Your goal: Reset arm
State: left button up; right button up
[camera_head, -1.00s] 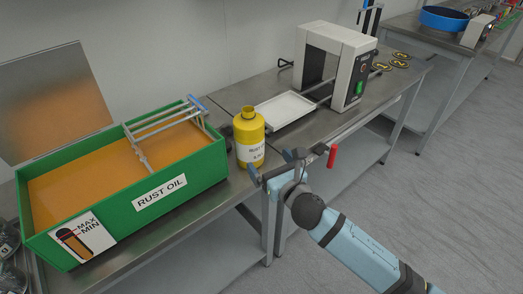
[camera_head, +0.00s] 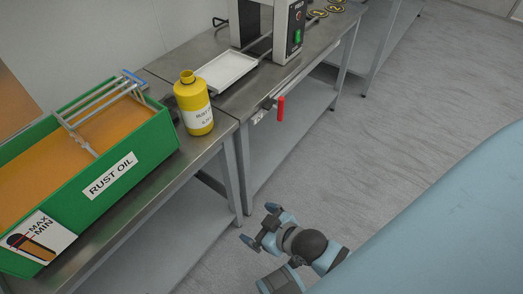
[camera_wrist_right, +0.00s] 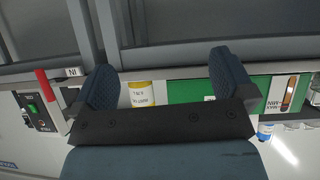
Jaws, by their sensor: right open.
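My right gripper (camera_head: 258,229) is open and empty, low over the grey floor in front of the benches in the head view. In the right wrist view its two blue fingers (camera_wrist_right: 164,80) stand wide apart with nothing held between them. My blue right arm fills the lower right of the head view. My left gripper is not in view.
A green RUST OIL tank (camera_head: 105,204) and a yellow bottle (camera_head: 193,103) stand on the left bench. A white tray (camera_head: 227,70) lies beside a white machine (camera_head: 288,30). A red handle (camera_head: 281,108) juts from the bench edge. Floor at right is clear.

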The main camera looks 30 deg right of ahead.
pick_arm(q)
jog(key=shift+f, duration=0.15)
pick_arm(e)
jog(key=shift+s+f+m, duration=0.2)
jog(key=shift+s+m, duration=0.25)
jog(key=shift+m, duration=0.25)
pick_arm(q)
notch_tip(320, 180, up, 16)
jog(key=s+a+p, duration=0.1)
jog(key=p, duration=2)
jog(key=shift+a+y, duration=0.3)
pick_arm(e)
notch_tip(320, 180, up, 16)
jog(key=s+d, duration=0.1)
jog(key=shift+d+f, duration=0.2)
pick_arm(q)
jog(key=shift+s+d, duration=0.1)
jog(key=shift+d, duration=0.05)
pick_arm(e)
jog(key=shift+r, duration=0.3)
